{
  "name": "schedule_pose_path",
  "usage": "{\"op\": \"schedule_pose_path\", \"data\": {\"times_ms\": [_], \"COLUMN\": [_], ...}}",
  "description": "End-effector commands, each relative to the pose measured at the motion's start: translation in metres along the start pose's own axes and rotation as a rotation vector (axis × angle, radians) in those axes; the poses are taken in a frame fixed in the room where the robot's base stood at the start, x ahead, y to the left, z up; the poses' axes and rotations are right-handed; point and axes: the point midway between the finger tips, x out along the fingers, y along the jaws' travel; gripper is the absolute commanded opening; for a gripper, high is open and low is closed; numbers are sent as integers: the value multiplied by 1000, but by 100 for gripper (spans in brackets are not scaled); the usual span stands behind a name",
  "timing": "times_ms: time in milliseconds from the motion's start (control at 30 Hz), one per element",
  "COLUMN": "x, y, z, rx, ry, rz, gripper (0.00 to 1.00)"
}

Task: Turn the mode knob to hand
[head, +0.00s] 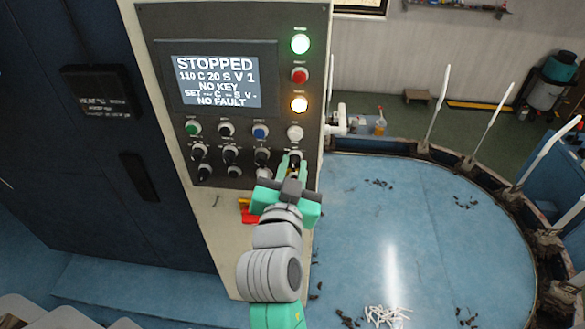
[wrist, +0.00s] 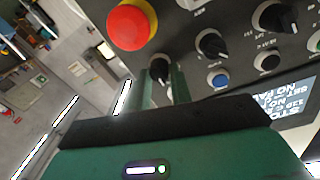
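The control panel (head: 270,52) stands at the upper middle in the head view, with several black knobs in its lower part. My gripper (head: 293,166) is at the panel's lower right, in front of the rightmost knob of the upper knob row. In the wrist view, a black knob (wrist: 159,67) with a pale pointer line shows at the tips of my gripper (wrist: 163,82). The two green fingers stand apart, one on each side of this knob. I cannot tell whether they touch it. The knob labels are too small to read, so I cannot tell which is the mode knob.
A red mushroom button (wrist: 132,25) is close to my gripper, with another knob (wrist: 211,43) and a blue button (wrist: 218,80) nearby. The screen (head: 216,82) reads STOPPED and NO FAULT.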

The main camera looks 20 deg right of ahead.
Motion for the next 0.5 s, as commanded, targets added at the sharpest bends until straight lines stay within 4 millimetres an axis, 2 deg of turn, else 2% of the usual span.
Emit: {"op": "schedule_pose_path", "data": {"times_ms": [33,67,300,500], "x": [0,0,0,0], "y": [0,0,0,0], "z": [0,0,0,0], "rx": [0,0,-17,-109], "ry": [0,0,1,4], "rz": [0,0,0,-1], "gripper": [6,0,0,0]}}
